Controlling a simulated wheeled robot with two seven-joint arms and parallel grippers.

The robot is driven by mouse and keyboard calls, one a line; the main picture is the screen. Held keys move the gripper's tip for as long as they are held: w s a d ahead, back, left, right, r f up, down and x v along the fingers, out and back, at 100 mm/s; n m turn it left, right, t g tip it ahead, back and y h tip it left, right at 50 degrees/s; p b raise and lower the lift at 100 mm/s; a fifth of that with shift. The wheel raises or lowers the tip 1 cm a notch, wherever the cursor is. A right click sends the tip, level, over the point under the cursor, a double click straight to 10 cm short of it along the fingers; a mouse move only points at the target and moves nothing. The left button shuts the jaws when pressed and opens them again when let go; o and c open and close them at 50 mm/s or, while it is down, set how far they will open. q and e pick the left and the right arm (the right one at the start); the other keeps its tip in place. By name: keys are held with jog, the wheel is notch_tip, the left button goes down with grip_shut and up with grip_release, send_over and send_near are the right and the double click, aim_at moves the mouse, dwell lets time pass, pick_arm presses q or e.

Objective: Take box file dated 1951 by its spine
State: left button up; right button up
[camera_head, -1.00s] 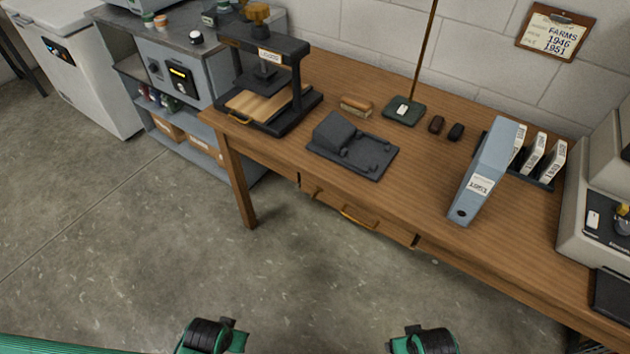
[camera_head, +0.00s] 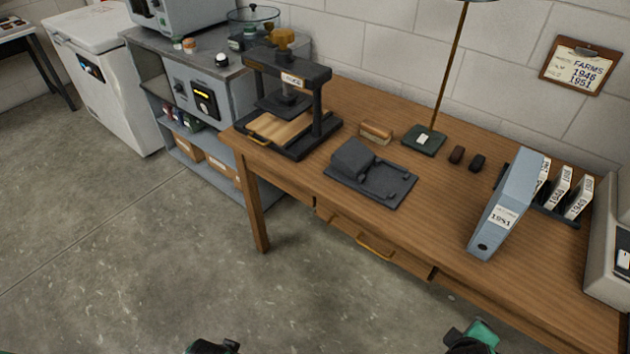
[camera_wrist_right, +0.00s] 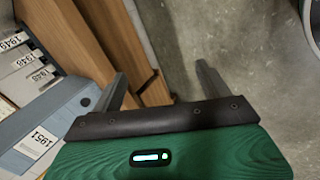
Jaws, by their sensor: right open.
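The blue-grey box file (camera_head: 508,200) stands on the wooden table near its front edge, its spine facing outward with a white label reading 1951. The same file shows at the lower left of the right wrist view (camera_wrist_right: 62,106), with its 1951 label. My right gripper (camera_wrist_right: 163,85) is open and empty, its two fingers apart over the table edge and floor, to the side of the file. In the head view the right arm (camera_head: 472,340) shows at the bottom edge, short of the table. My left arm (camera_head: 215,346) barely shows at the bottom; its fingers are hidden.
A dark rack (camera_head: 556,214) with several thin dated files stands right of the box file. A dark grey cradle (camera_head: 372,178), a brush (camera_head: 376,132), a lamp base (camera_head: 424,140) and a press (camera_head: 283,100) stand further left. A beige machine (camera_head: 608,245) stands at the right.

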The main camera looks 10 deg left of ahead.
jog(key=w+d+r+n+t+h, duration=0.3)
jog(key=w+r+n+t+h, duration=0.1)
jog(key=w+n, duration=0.4)
jog(key=n+t+h, duration=0.2)
jog(key=n+t, duration=0.3)
jog(key=n, duration=0.7)
send_near(491, 232)
jog(key=x, duration=0.8)
jog(key=shift+s+p, duration=0.1)
jog(key=shift+p, duration=0.2)
jog(key=shift+p+x, duration=0.35)
jog(key=shift+x, duration=2.9)
jog(key=shift+s+f, duration=0.1)
jog(key=shift+f, duration=0.1)
jog(key=c, duration=1.3)
pick_arm(q)
jog(key=s+a+f, duration=0.1)
jog(key=s+f, duration=0.3)
jog(key=f, duration=0.5)
jog(key=s+f, duration=0.5)
jog(key=f, duration=0.5)
jog(key=s+a+f+g, duration=0.1)
jog(key=s+f, duration=0.3)
jog(key=f, duration=0.5)
jog(key=shift+s+a+f, duration=0.3)
jog(key=shift+a+f, duration=0.05)
pick_arm(e)
jog(key=shift+r, duration=0.1)
jog(key=shift+c, duration=0.7)
jog(key=shift+r, duration=0.1)
